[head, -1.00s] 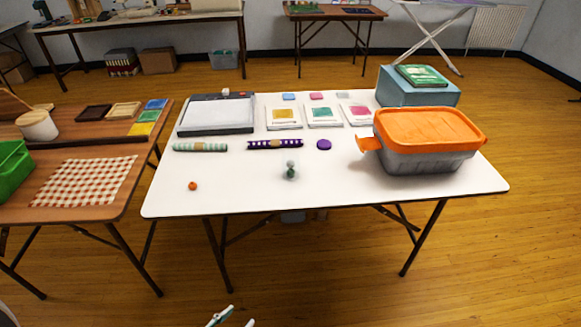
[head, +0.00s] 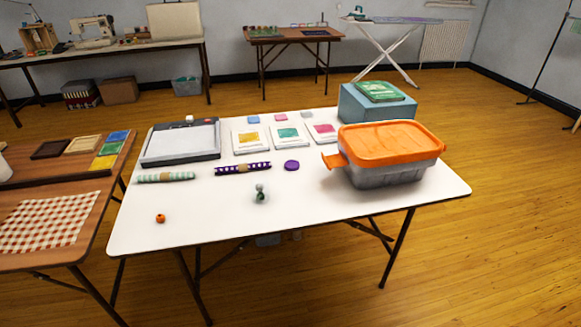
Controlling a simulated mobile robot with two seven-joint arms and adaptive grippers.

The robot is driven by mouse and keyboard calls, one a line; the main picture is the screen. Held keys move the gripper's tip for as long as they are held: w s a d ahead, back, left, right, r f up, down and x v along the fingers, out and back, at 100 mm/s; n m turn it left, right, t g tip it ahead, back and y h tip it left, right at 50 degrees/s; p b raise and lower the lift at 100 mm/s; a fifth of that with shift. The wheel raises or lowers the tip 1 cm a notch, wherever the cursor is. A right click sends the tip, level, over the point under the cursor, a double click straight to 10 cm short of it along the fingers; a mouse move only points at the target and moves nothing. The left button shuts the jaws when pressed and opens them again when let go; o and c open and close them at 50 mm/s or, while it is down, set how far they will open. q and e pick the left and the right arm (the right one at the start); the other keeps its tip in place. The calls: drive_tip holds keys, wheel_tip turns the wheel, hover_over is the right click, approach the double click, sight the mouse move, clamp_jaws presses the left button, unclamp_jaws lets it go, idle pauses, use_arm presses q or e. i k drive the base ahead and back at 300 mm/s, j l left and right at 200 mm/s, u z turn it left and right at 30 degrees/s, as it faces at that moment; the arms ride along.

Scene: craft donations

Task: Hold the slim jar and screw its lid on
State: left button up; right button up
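I cannot make out a slim jar in the head view. A flat round purple disc (head: 291,165) lies on the white table (head: 330,208); I cannot tell whether it is a lid. A small grey-green knobbed object (head: 260,194) stands nearer the table's front edge. Neither of my grippers is in view.
A grey tub with an orange lid (head: 392,143) stands at the right, before a blue box (head: 376,104). Two patterned rolls (head: 166,177) (head: 242,168), a paper trimmer (head: 180,143), cards and a small orange bead (head: 160,218) lie on the table. The front strip is mostly clear.

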sight(260, 192)
drive_tip(key=i+l, duration=0.15)
drive_tip(key=l, duration=0.15)
drive_tip(key=i+l, duration=0.2)
drive_tip(key=l, duration=0.15)
drive_tip(key=i+l, duration=0.15)
drive_tip(key=l, duration=0.15)
drive_tip(key=u, duration=1.6)
